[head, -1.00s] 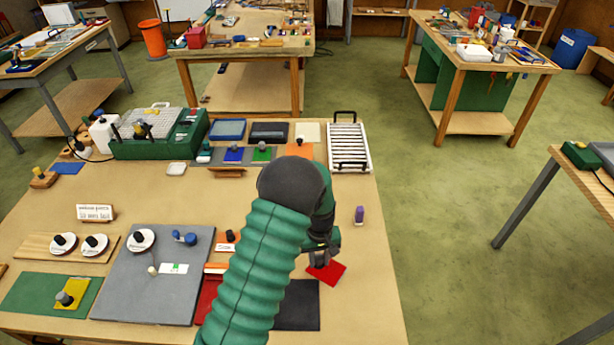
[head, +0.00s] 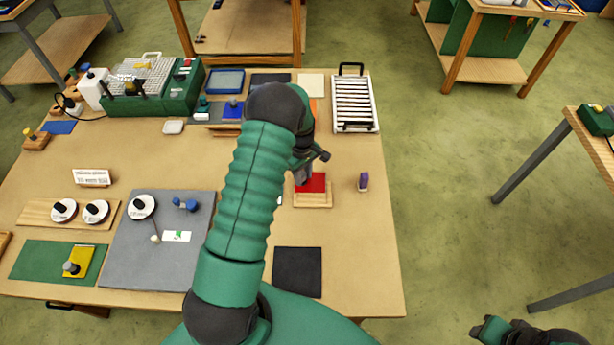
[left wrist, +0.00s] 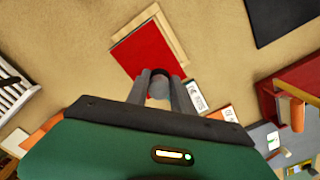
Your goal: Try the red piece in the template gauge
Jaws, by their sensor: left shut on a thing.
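The red piece (head: 312,182) is a flat red square, at or just above the light wooden template gauge (head: 313,201) right of the middle of the table. My left gripper (head: 303,176) is over it. In the left wrist view my left gripper (left wrist: 160,88) is shut on a round grey knob at the edge of the red piece (left wrist: 148,50). The gauge's wooden rim (left wrist: 176,32) shows along two sides of the red piece there. I cannot tell whether the piece is seated or hovering. A dark and green part of my right arm (head: 525,333) shows at the lower right.
A purple block (head: 363,181) stands just right of the gauge. A black mat (head: 297,272) lies nearer me, a grey mat (head: 150,265) to the left. A white slatted rack (head: 354,103) is behind. Bare tabletop lies between gauge and black mat.

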